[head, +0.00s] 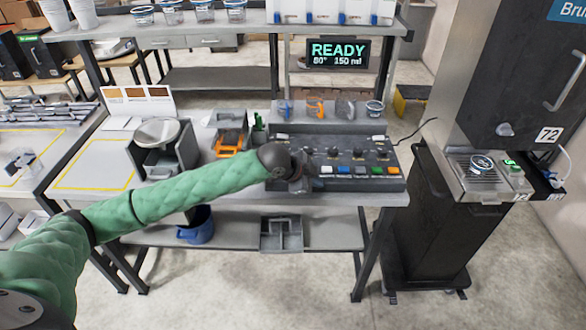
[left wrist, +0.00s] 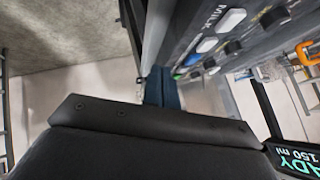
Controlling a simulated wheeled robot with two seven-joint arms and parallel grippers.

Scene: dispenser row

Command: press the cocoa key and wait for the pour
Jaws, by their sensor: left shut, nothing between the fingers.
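The dispenser's control panel (head: 345,155) lies on the bench with a row of coloured keys (head: 358,170) along its front edge: white, blue, orange and green ones show. In the left wrist view one label reads MILK, near a white key (left wrist: 232,20); the cocoa label is not readable. My left gripper (head: 303,182) is at the panel's left front, partly hiding it; its fingers (left wrist: 160,90) are shut and empty. Whether they touch a key cannot be told. The display (head: 338,53) reads READY, 80°, 150 ml.
Behind the keys are black knobs (head: 358,153), and small items stand along the panel's back. A blue bucket (head: 196,225) is on the lower shelf.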

